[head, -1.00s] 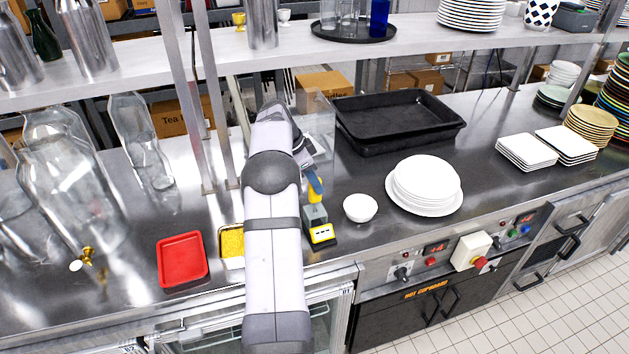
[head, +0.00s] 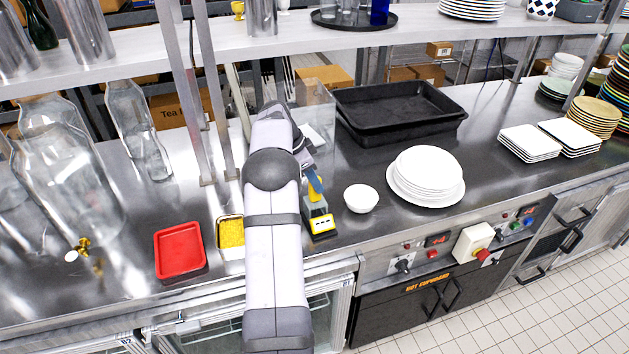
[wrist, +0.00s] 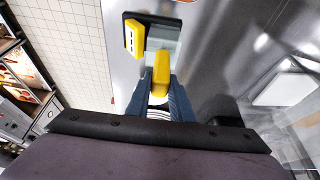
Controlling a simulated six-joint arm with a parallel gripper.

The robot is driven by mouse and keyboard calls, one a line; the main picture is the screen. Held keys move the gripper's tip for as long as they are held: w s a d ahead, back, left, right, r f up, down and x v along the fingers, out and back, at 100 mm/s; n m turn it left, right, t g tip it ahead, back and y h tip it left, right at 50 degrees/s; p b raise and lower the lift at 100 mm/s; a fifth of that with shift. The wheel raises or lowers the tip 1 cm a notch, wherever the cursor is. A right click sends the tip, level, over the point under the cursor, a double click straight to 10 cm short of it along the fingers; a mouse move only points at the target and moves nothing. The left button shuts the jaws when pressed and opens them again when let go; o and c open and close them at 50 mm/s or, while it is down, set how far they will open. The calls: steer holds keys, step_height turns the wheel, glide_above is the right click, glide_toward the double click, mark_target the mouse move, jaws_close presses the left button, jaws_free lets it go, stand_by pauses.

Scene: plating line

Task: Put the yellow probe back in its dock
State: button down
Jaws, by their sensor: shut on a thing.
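The yellow probe (wrist: 161,72) is between the blue fingers of my gripper (wrist: 162,98) in the wrist view, which are shut on it. Its yellow end points toward the dock (wrist: 163,38), a dark base with a grey-green part and a yellow display panel. In the head view the dock (head: 319,223) stands on the steel counter, just right of my arm. My gripper (head: 316,184) is right above it there, with a bit of yellow probe (head: 315,190) showing. I cannot tell whether the probe touches the dock or is seated in it.
A white bowl (head: 360,198) and a stack of white plates (head: 427,172) stand to the right of the dock. A red tray (head: 181,250) and a yellow-filled tray (head: 230,233) lie left of my arm. A black pan (head: 400,112) and a clear container (head: 314,105) are behind.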

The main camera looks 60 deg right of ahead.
steer(key=c, duration=1.5)
jaws_free()
steer(key=shift+b+v, duration=1.15)
steer(key=shift+v, duration=2.6)
